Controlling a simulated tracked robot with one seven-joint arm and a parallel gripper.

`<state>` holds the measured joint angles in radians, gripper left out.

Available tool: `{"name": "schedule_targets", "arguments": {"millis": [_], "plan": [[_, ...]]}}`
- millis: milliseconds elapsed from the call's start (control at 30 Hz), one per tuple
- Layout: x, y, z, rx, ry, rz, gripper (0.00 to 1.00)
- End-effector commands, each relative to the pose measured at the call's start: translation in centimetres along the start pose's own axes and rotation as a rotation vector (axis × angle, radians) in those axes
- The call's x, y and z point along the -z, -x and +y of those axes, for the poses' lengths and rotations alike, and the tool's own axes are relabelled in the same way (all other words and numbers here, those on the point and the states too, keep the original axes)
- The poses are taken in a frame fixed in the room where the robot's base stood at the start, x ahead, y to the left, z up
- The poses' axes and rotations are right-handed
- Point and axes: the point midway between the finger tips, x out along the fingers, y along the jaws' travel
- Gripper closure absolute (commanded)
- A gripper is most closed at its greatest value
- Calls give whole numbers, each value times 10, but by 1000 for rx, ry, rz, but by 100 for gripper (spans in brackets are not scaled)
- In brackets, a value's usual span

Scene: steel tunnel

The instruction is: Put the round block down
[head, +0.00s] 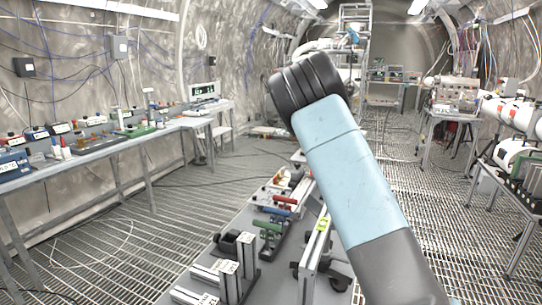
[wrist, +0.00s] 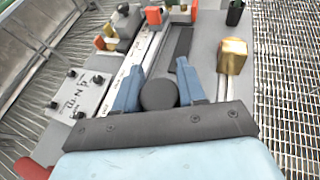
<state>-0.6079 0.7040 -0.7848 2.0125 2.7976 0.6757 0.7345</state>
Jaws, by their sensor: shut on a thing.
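The round block (wrist: 158,95) is a dark grey cylinder with its round end facing the camera in the wrist view. My gripper (wrist: 160,78) has blue fingers on either side of the block and is shut on it. The block is over the grey work table (wrist: 207,50). I cannot tell whether its underside touches the table top. In the head view my light blue arm reaches forward over the table (head: 262,285); neither my gripper nor the block can be made out there.
In the wrist view, a brass-coloured block (wrist: 232,57) stands right of my gripper, a marked white plate (wrist: 88,92) lies left, and a dark flat bar (wrist: 181,48) lies just ahead. In the head view, metal profiles (head: 230,278) and a green clamp (head: 268,227) crowd the table.

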Motion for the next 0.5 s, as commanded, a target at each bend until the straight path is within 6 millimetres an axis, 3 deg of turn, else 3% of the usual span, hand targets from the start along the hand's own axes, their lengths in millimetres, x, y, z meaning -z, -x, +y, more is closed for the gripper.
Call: {"name": "schedule_targets", "arguments": {"millis": [133, 500], "plan": [[-4, 2, 0, -1, 0, -3, 95], [-44, 18, 1, 0, -2, -3, 95]]}}
